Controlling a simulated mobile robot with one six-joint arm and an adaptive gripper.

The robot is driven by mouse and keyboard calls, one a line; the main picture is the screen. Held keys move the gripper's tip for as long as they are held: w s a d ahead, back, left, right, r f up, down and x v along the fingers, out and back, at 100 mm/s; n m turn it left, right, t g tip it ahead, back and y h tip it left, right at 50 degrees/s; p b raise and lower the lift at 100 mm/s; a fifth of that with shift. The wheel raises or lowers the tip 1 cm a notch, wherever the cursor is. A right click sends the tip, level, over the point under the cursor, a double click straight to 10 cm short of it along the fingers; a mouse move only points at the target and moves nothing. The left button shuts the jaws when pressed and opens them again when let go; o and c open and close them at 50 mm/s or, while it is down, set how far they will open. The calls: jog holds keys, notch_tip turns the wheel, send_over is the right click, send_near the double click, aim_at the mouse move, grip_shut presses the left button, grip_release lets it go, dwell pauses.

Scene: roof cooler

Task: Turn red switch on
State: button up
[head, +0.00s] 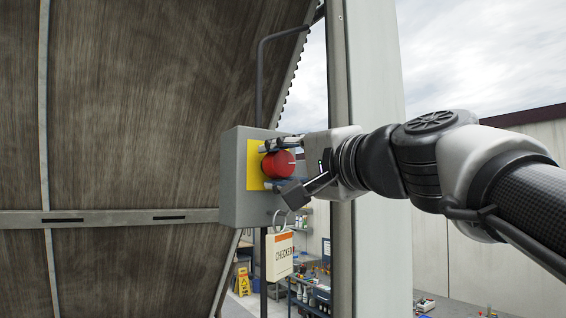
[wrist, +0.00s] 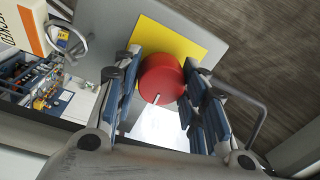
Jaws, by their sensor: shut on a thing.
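The red switch (head: 279,164) is a round red knob on a yellow plate (head: 254,164), on the front of a grey box (head: 233,180). In the wrist view the red knob (wrist: 162,79) sits between my two fingers, with a small white mark on its lower edge. My gripper (head: 285,165) reaches in from the right, with one finger above the knob and one below it. In the wrist view my gripper (wrist: 160,88) is shut on the knob, its finger pads along both sides.
A white tag reading "CHECKED" (head: 279,256) hangs by a ring under the box. A metal post (head: 340,100) stands behind my wrist.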

jog(key=shift+m, duration=0.4)
jog(key=o, duration=1.1)
jog(key=shift+c, duration=0.2)
jog(key=shift+s+d, duration=0.1)
jog(key=r+v, duration=0.1)
jog(key=v, duration=1)
jog(key=shift+s+d+f, duration=0.2)
jog(key=shift+s+f, duration=0.15)
jog(key=shift+f, duration=0.15)
